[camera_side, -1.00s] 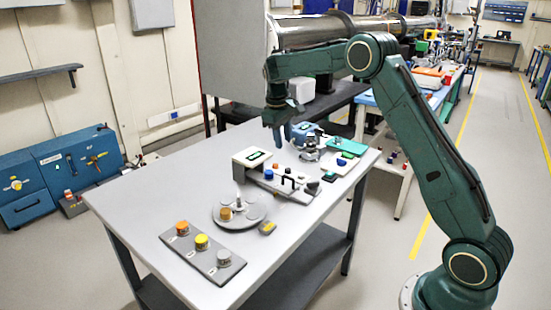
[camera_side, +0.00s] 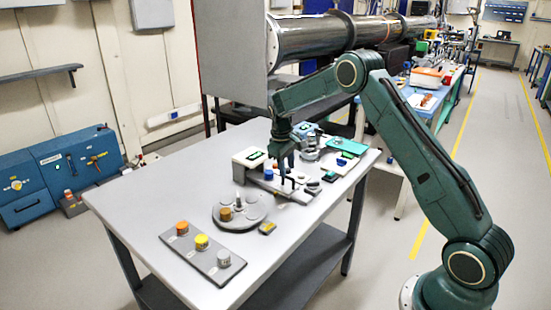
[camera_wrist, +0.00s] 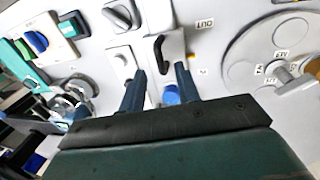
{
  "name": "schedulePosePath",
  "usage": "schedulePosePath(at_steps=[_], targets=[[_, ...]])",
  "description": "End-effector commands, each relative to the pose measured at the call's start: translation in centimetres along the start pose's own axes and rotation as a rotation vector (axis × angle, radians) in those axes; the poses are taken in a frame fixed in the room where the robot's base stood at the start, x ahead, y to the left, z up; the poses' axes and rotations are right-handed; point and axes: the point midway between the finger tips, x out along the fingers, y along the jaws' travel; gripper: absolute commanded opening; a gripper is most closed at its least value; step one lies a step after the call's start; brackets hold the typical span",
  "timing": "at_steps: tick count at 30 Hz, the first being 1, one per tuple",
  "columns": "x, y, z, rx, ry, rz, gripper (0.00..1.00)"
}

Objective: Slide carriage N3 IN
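My gripper (camera_side: 283,168) is low over the grey panel (camera_side: 258,177) on the table, fingers pointing down. In the wrist view my gripper (camera_wrist: 160,72) is open, its two fingers apart. A black handle (camera_wrist: 168,46) on a pale slide track lies just beyond the fingertips, roughly in line with the gap. I cannot tell whether the fingers touch it. A blue knob (camera_wrist: 171,95) shows between the fingers; it also shows in the side view (camera_side: 268,174). An "OUT" label (camera_wrist: 205,22) is right of the handle. No N3 marking is readable, so I cannot tell which carriage it is.
A round carousel (camera_side: 240,223) with labelled seats stands in front of the panel. A grey strip with orange, yellow and grey caps (camera_side: 202,252) is nearer. A dark rotary knob (camera_wrist: 118,14) and a green-blue tray (camera_wrist: 28,62) are nearby. The table's left side is clear.

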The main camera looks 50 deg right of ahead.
Motion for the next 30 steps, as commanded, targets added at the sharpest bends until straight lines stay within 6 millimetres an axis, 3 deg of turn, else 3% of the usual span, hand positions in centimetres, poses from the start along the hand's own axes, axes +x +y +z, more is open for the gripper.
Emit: schedulePosePath(at_steps=[7, 19, 24, 30], targets=[[2.3, 0.0, 0.0, -0.002, 0.0, 0.0, 0.33], [2.8, 0.0, 0.0, -0.001, 0.0, 0.0, 0.33], [2.7, 0.0, 0.0, -0.001, 0.0, 0.0, 0.0], [2.7, 0.0, 0.0, -0.001, 0.001, 0.0, 0.0]])
